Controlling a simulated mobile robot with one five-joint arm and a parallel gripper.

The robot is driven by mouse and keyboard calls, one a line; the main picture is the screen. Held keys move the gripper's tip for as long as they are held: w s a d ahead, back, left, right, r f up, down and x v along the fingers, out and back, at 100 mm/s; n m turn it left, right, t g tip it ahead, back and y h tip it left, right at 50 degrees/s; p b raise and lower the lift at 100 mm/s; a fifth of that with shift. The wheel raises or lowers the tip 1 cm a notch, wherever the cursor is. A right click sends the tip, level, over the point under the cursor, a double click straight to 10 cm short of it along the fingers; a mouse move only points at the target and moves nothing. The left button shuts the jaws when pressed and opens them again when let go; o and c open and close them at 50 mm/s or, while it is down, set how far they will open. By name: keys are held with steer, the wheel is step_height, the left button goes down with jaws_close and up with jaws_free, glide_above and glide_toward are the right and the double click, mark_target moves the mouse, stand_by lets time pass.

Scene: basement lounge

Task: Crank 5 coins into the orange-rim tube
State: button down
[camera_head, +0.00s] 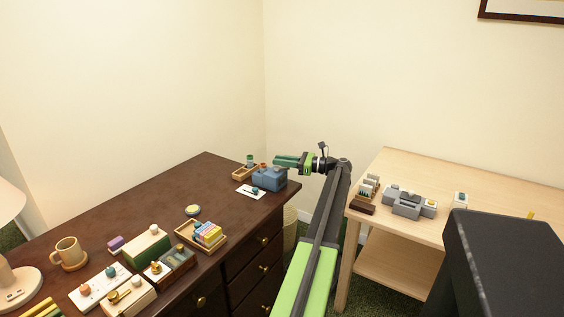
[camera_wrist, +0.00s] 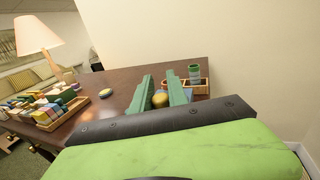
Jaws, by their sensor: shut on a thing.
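A blue-grey boxy device (camera_head: 268,180) stands at the far right corner of the dark desk. My gripper (camera_head: 277,161) reaches over it from the right. In the wrist view its green fingers (camera_wrist: 160,92) are shut on a round brass-coloured knob (camera_wrist: 160,100). A small wooden tray (camera_head: 241,174) behind the device holds a dark green tube (camera_head: 250,160); this tube also shows in the wrist view (camera_wrist: 194,72). A small orange-brown piece (camera_head: 263,166) shows beside it, partly hidden; I cannot tell whether it is the orange rim. No coins can be made out.
A white card (camera_head: 250,191) with a small dark item lies in front of the device. A tray of coloured blocks (camera_head: 207,236), a mug (camera_head: 69,253) and other small boxes crowd the desk's near part. A pale table (camera_head: 480,185) with grey devices (camera_head: 409,203) stands right.

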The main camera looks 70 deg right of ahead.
steer(key=shift+n+y, duration=0.3)
steer(key=shift+y, duration=0.2)
steer(key=c, duration=1.3)
jaws_free()
steer(key=shift+w, duration=0.1)
